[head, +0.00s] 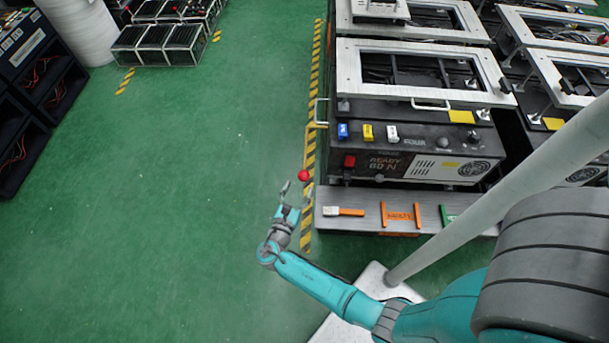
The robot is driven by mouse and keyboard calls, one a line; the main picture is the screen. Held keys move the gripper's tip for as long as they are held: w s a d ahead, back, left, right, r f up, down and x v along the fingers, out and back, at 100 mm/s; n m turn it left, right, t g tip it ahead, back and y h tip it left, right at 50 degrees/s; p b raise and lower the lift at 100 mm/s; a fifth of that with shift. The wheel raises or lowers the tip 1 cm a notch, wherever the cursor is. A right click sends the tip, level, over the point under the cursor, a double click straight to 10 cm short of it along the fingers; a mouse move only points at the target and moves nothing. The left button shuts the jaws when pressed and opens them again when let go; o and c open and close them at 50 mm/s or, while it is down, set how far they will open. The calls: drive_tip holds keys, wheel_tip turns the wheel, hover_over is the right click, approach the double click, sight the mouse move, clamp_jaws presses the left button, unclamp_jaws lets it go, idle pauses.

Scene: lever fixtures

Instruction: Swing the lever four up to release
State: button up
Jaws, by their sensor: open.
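The machine (420,160) carries the word "FOUR" on its dark front panel and stands right of centre. A red ball knob (303,176) shows at its left side, over the yellow-black floor stripe. It looks like the end of a lever, but the shaft is hard to make out. My gripper (290,194) is open and empty, just left of and below the red knob in the picture. It looks close to the knob but apart from it. The depth between them cannot be told.
A grey shelf (360,195) below the panel bears a small orange-handled tool (344,211) and orange and green pieces. A pale metal handle (320,113) juts from the machine's left side. Green floor (170,220) to the left is clear. Black racks (160,43) stand farther back.

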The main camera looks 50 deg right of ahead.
sight(304, 176)
drive_tip(key=shift+x, duration=2.95)
drive_tip(key=shift+c, duration=0.2)
clamp_jaws()
